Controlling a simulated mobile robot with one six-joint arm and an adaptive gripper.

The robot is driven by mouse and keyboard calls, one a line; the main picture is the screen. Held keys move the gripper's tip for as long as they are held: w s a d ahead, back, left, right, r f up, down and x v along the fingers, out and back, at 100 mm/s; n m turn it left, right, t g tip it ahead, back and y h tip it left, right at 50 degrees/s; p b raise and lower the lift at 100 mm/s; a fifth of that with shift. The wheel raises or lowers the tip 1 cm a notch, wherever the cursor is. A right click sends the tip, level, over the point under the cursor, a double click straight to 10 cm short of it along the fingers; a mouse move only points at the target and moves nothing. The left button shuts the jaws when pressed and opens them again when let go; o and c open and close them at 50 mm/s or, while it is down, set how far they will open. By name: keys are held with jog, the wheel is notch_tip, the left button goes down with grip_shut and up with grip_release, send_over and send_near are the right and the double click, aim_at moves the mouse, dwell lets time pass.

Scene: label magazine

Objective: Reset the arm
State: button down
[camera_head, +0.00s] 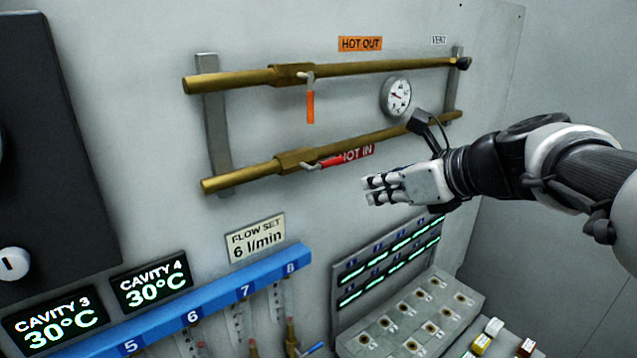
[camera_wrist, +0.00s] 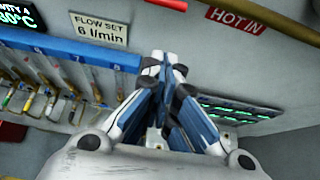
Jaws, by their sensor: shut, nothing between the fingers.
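My arm reaches in from the right in the head view. My gripper (camera_head: 368,190) is shut and empty, pointing left in front of the wall panel, below the lower brass pipe (camera_head: 375,137). The wrist view also shows my gripper (camera_wrist: 165,62) with its fingers together and nothing between them. The red handle (camera_head: 333,161) on the lower pipe, by the HOT IN label (camera_head: 357,153), is close to my gripper's upper left in the picture. I see no contact between them.
The upper brass pipe (camera_head: 390,69) has an orange handle (camera_head: 310,106) hanging down. A gauge (camera_head: 396,97) sits between the pipes. A blue numbered manifold (camera_head: 215,290) runs along the lower left. A connector block (camera_head: 410,318) stands below my gripper. Open air surrounds the arm.

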jog(key=s+a+f+n+g+h+b, duration=0.2)
jog(key=s+a+f+n+g+b, duration=0.15)
jog(key=s+f+n+b, duration=0.95)
jog(key=s+d+f+n+h+b, duration=0.1)
jog(key=s+f+n+b, duration=0.1)
jog(key=s+f+n, duration=0.2)
jog(key=s+d+f+n+g+h+b, duration=0.1)
jog(key=s+f+n, duration=0.4)
jog(key=f, duration=0.6)
jog(key=s+d+f+n+h+b, duration=0.1)
jog(key=s+f+n+h+b, duration=0.1)
jog(key=s+f+n, duration=0.2)
notch_tip(320, 180, down, 4)
jog(key=n, duration=0.3)
jog(key=shift+s+d+f+g+b, duration=0.25)
jog(key=shift+s+d+g+b, duration=0.05)
jog(key=shift+s+g+b, duration=0.1)
